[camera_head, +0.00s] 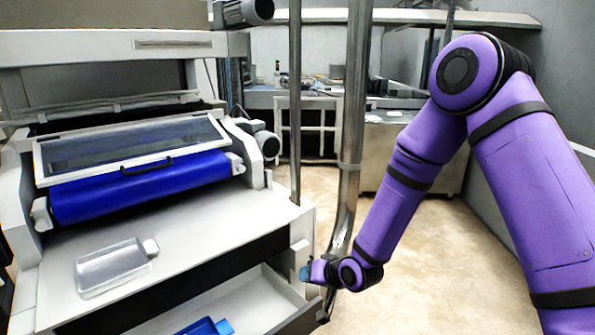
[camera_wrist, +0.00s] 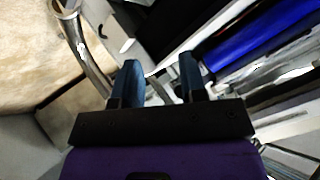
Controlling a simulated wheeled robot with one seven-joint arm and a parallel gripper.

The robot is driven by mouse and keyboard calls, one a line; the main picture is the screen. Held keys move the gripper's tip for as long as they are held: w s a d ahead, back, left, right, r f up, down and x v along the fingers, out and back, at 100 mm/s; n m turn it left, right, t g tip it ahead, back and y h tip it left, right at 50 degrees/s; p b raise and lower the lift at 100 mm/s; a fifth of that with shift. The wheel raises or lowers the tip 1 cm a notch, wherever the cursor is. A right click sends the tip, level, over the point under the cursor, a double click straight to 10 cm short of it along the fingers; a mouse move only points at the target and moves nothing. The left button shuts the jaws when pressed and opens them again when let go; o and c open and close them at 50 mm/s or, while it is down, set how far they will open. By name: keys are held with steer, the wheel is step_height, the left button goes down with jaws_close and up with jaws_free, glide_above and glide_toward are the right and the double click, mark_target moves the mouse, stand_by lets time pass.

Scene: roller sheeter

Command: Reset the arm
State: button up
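My purple arm comes in from the right in the head view and bends down towards the machine. My gripper (camera_head: 305,273) is beside the right front corner of the roller sheeter (camera_head: 275,225), close to a metal post. In the wrist view my gripper (camera_wrist: 158,75) shows two dark fingers standing apart with nothing between them. The sheeter's blue roller (camera_head: 140,187) lies under a framed clear guard (camera_head: 130,145). The blue roller also shows at the upper right of the wrist view (camera_wrist: 240,45).
A steel post (camera_head: 352,130) stands close by my gripper. Counters (camera_head: 400,150) stand at the back. The floor (camera_head: 440,250) beyond my arm is clear.

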steer(key=s+d+r+h, duration=0.3)
steer(key=d+r, duration=0.5)
steer(key=r, duration=0.4)
steer(key=s+d+r+h, duration=0.2)
steer(key=s+d+r, duration=0.1)
steer(key=d+r, duration=0.65)
steer(key=s+d+r, duration=0.3)
steer(key=s+r, duration=0.1)
steer(key=s, duration=0.4)
steer(key=s+d+r+g+h, duration=0.1)
steer(key=s+d+r, duration=0.2)
steer(key=s+r, duration=0.2)
steer(key=s+d+r+g+h, duration=0.1)
steer(key=s+d+r, duration=0.2)
steer(key=s, duration=0.8)
steer(key=shift+s+r+m, duration=0.4)
steer(key=shift+r, duration=0.4)
steer(key=shift+a, duration=0.15)
